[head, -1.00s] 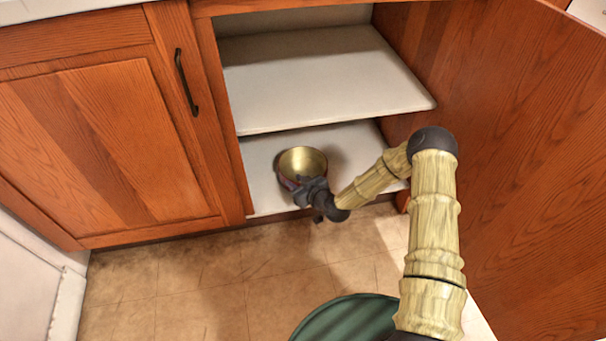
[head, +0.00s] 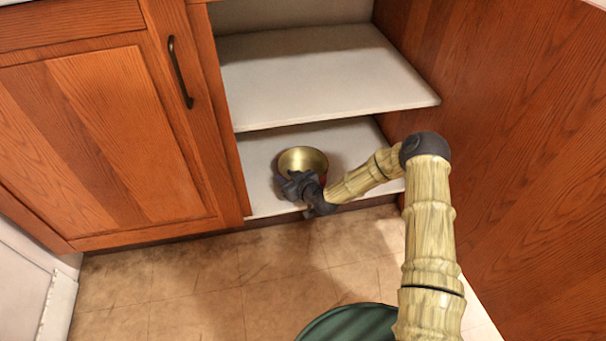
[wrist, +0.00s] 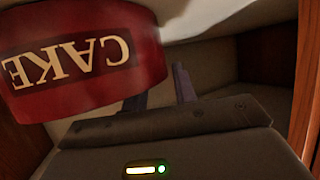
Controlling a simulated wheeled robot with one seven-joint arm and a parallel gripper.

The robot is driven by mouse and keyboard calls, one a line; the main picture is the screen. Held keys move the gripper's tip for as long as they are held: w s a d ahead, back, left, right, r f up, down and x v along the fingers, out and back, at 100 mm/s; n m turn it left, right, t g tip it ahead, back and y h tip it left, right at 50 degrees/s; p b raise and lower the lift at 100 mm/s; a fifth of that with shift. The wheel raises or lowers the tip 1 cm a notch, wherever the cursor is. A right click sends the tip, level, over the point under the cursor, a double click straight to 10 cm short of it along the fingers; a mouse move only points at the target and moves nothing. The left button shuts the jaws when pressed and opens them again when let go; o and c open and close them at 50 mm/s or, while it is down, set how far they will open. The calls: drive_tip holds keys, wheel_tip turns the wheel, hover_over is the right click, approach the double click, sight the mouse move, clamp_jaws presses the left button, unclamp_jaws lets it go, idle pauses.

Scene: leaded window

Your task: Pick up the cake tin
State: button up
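The cake tin (head: 305,160) is a round, open tin, gold inside. It stands on the lower shelf (head: 262,190) of the open cabinet, near the front edge. In the wrist view its red outer wall (wrist: 85,85) with a cream CAKE label fills the upper left, upside down. My gripper (head: 288,180) is at the tin's front left side in the head view and hides part of its wall. In the wrist view my gripper (wrist: 160,92) has its two fingers apart. The left finger is partly hidden behind the tin. Whether it touches the tin I cannot tell.
The upper white shelf (head: 315,75) hangs above the tin, set a little back. The open cabinet door (head: 510,150) stands at the right, close to my arm. A closed door (head: 120,140) is at the left. The floor (head: 200,290) in front is clear.

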drive_tip(key=shift+s+a, duration=0.1)
clamp_jaws()
idle(1.3)
